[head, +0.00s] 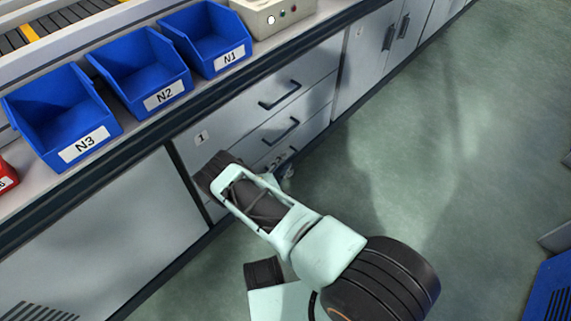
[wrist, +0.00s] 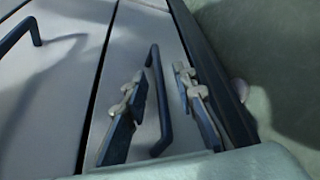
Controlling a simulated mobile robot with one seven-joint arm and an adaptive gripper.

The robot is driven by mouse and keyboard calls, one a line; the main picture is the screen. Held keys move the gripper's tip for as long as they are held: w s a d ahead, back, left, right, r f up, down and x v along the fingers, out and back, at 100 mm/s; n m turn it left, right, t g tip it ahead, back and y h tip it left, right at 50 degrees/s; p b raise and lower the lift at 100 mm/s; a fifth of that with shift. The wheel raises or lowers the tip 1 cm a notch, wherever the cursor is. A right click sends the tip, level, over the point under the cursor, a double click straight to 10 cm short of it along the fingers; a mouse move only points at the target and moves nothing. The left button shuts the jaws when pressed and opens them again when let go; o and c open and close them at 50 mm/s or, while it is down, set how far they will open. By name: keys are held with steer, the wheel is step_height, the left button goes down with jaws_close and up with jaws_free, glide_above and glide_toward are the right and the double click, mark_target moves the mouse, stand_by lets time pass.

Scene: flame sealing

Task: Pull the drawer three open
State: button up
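The drawer unit shows three stacked grey fronts with dark bar handles. The lowest front, drawer three (wrist: 135,45), appears flush with the unit in the wrist view. Its dark handle (wrist: 161,95) stands between the two fingers of my gripper (wrist: 158,82). The fingers are apart, one on each side of the handle, and I cannot tell whether either touches it. In the head view my gripper (head: 277,162) is low at the unit's front, and my arm hides much of the lowest drawer.
The upper handle (head: 280,95) and middle handle (head: 281,131) lie above my gripper. Blue bins N1 (head: 229,58), N2 (head: 165,95) and N3 (head: 84,145) stand on the worktop. The green floor (head: 450,130) is open to the right of the cabinets.

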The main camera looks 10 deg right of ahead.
steer(key=shift+x, duration=0.75)
jaws_close()
